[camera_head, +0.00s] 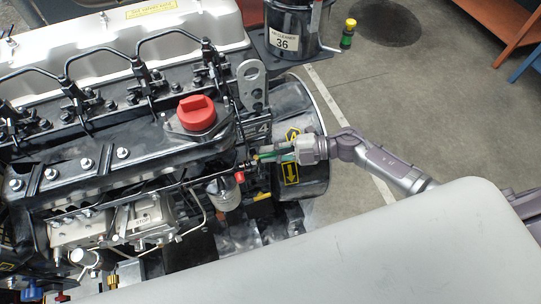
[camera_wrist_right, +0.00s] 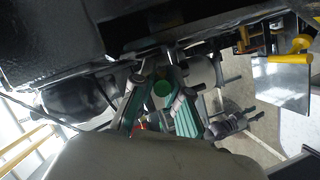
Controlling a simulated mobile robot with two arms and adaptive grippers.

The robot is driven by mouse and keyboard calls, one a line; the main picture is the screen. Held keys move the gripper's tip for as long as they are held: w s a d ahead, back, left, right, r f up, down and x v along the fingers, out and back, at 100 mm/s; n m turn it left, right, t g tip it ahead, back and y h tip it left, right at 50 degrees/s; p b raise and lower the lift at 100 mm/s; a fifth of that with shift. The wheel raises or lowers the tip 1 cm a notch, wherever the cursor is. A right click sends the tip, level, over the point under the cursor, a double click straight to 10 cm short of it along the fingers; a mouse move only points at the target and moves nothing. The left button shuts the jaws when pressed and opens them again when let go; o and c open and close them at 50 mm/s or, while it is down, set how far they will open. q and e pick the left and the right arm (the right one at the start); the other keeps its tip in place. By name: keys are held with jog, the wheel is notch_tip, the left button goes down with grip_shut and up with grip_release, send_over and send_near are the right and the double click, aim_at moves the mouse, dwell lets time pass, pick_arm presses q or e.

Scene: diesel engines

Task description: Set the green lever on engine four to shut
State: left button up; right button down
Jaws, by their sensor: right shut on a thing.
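Engine four (camera_head: 150,150) fills the left of the head view, with a large red cap on top and a plate marked 4 (camera_head: 263,127) near its right end. My right gripper (camera_head: 262,156) reaches in from the right to the engine's side, just below that plate. In the right wrist view, its two teal-padded fingers (camera_wrist_right: 161,97) stand on either side of the round green end of the lever (camera_wrist_right: 163,88) and are shut on it. The fingers hide most of the lever in the head view, so its angle cannot be told. My left gripper is not in view.
A black flywheel housing (camera_head: 305,180) with a yellow arrow label lies close to my right gripper. A dark container marked 36 (camera_head: 287,30) and a green bottle with a yellow cap (camera_head: 347,36) stand behind. The floor (camera_head: 400,95) at the right is mostly clear.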

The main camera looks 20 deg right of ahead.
jog(key=c, duration=1.2)
grip_release()
jog(key=v, duration=1.2)
jog(key=shift+r, duration=0.1)
